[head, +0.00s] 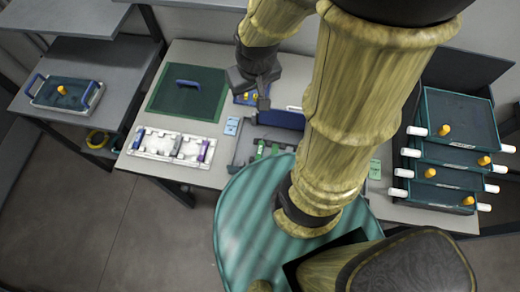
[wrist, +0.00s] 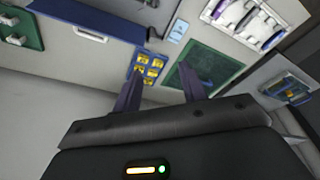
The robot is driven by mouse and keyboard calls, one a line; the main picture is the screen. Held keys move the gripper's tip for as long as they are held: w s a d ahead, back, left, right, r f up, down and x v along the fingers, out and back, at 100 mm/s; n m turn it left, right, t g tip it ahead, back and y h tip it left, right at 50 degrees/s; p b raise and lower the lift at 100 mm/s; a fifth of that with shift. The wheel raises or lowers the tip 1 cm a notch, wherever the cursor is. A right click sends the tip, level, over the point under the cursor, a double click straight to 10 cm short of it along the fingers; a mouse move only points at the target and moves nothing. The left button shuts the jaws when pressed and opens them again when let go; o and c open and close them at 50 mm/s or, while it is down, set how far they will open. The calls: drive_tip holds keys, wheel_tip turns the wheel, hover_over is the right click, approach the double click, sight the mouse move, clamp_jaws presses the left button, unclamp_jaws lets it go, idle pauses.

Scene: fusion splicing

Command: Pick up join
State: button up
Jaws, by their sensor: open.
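My gripper (head: 262,97) is open and empty above the back of the worktable. In the wrist view its two dark fingers (wrist: 161,92) stand apart. A small blue holder (wrist: 139,66) with several yellow pieces (wrist: 152,72) lies beyond the fingertips, apart from them. In the head view the blue holder (head: 239,99) is partly hidden by my gripper. I cannot tell for certain which piece is the join.
A white tray (head: 151,152) with grey and purple parts sits left of a dark blue case (head: 283,118). A green mat (head: 205,74) lies behind the tray. Stacked teal trays (head: 455,115) stand right. A blue-handled tray (head: 65,93) rests on the left shelf.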

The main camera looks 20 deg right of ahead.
drive_tip(key=d+f+n+g+y+p, duration=0.1)
drive_tip(key=d+f+n+g, duration=0.1)
drive_tip(key=n, duration=1.2)
drive_tip(key=w+d+f+n+g+y+p, duration=0.1)
drive_tip(key=f+n+g, duration=0.3)
drive_tip(key=n, duration=1)
drive_tip(key=shift+d+f+n+y+p, duration=0.3)
drive_tip(key=shift+d+f+n+p, duration=0.25)
drive_tip(key=shift+p, duration=0.25)
drive_tip(key=b, duration=0.2)
hover_over(262, 142)
wheel_tip(262, 142, down, 11)
drive_tip(key=shift+f, duration=0.1)
